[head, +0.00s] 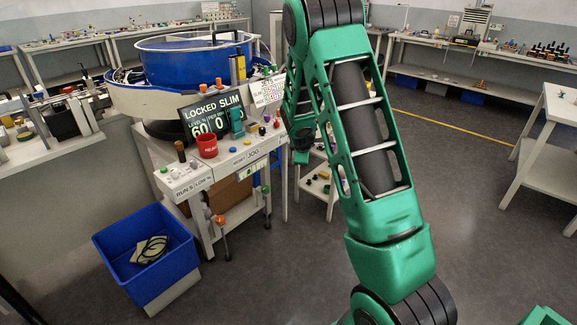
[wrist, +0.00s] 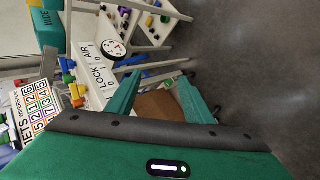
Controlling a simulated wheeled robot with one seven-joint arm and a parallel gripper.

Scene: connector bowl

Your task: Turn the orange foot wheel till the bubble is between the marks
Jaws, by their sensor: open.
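The orange foot wheel (head: 220,220) is small in the head view, low on a front leg of the feeder stand, above the floor. It is not recognisable in the wrist view. A small yellow-green patch (head: 245,172) on the stand's front may be the level; I cannot make out a bubble or marks. My gripper (wrist: 160,80) is open and empty in the wrist view, its two green fingers apart. In the head view it is at the stand's right end, partly hidden by my arm, above and to the right of the wheel.
A blue bin (head: 120,253) stands on the floor left of the wheel. A small shelf cart (head: 318,184) is right of the stand. Floor in front is clear.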

